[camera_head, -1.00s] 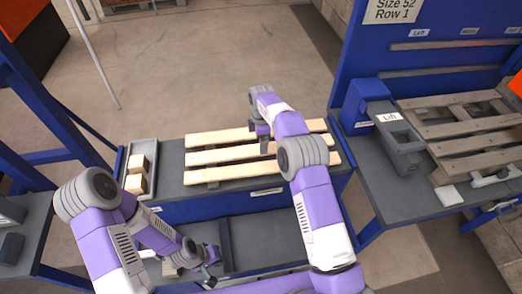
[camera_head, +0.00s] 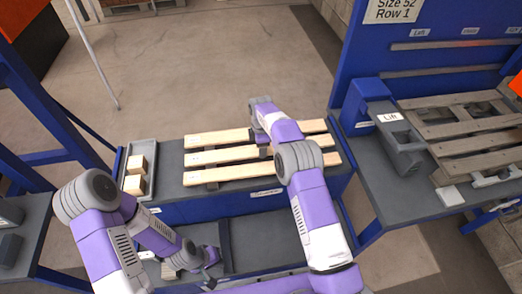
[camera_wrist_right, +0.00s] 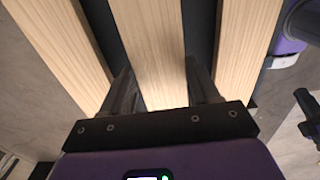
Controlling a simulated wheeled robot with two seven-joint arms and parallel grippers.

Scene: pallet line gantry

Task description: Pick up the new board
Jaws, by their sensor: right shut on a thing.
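Three pale new boards lie side by side on the grey bench top: a far one (camera_head: 216,138), a middle one (camera_head: 212,157) and a near one (camera_head: 225,173). My right gripper (camera_wrist_right: 160,88) reaches down over the row; my own arm hides it in the head view. In the right wrist view its dark fingers are on either side of the middle board (camera_wrist_right: 155,40), shut on it, with another board to each side. The middle board still looks level with the others. My left gripper (camera_head: 211,268) is low at the front, open and empty.
A grey tray (camera_head: 150,152) with two small wood blocks stands left of the boards. On the right, a worn grey pallet (camera_head: 475,135) lies on a blue table beside a grey "Lift" device (camera_head: 403,150). Blue posts stand at left.

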